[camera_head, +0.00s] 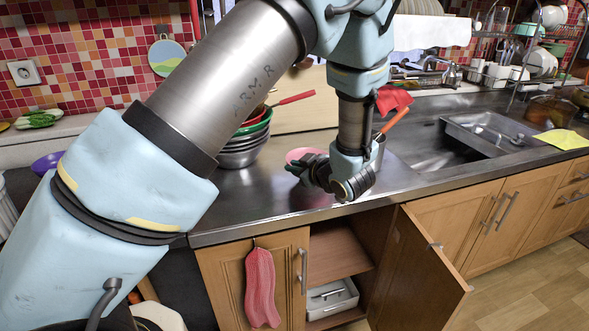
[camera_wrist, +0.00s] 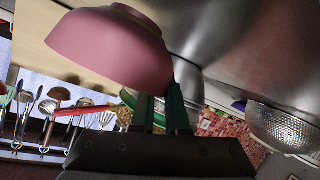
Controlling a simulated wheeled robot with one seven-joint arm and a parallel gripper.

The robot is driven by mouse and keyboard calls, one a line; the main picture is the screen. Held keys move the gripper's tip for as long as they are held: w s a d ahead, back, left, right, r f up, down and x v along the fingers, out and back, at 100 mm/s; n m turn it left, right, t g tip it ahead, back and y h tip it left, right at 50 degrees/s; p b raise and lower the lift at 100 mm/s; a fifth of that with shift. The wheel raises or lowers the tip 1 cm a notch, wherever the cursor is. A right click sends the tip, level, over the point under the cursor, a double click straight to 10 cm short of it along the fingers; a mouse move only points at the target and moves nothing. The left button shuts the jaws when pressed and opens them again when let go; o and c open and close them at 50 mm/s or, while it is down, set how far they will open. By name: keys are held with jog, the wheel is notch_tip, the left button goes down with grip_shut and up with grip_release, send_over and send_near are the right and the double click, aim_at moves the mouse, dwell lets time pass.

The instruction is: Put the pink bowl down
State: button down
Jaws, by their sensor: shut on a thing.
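The pink bowl (camera_head: 303,155) shows partly in the head view, behind my gripper (camera_head: 301,170), over the steel counter (camera_head: 262,205) left of the sink. In the wrist view the bowl (camera_wrist: 108,45) fills the upper left, and my gripper (camera_wrist: 165,110) is shut on its edge. The bowl appears upside down in that rolled picture. My wrist hides part of the bowl in the head view. I cannot tell whether its base touches the counter or hangs just above it.
A stack of metal bowls (camera_head: 242,152) with coloured ones on top stands left of my gripper. A pot holding utensils (camera_head: 392,122) is close behind my wrist. The sink (camera_head: 490,133) lies to the right. A cabinet door (camera_head: 415,275) stands open below. The counter's front left is clear.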

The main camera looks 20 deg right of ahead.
jog(key=shift+f, duration=0.65)
jog(key=c, duration=0.9)
grip_release()
jog(key=shift+s, duration=0.1)
jog(key=b+v, duration=0.2)
jog(key=v, duration=0.9)
jog(key=shift+s+r, duration=0.2)
jog(key=shift+s, duration=0.15)
jog(key=w+a+m+g+h, duration=0.1)
jog(key=w+a+g+h, duration=0.15)
jog(key=w, duration=0.75)
jog(key=w+a+r+m+g+h, duration=0.2)
jog(key=w+a+m+g, duration=0.1)
jog(key=a, duration=0.7)
jog(key=s+a+m+g+y, duration=0.1)
jog(key=s+a+g, duration=0.2)
jog(key=a, duration=0.9)
jog(key=s+a+m+g+y, duration=0.1)
jog(key=s+a+m+g, duration=0.1)
jog(key=s+a, duration=0.6)
jog(key=a+f+g, duration=0.1)
jog(key=a, duration=0.3)
jog(key=shift+y, duration=0.35)
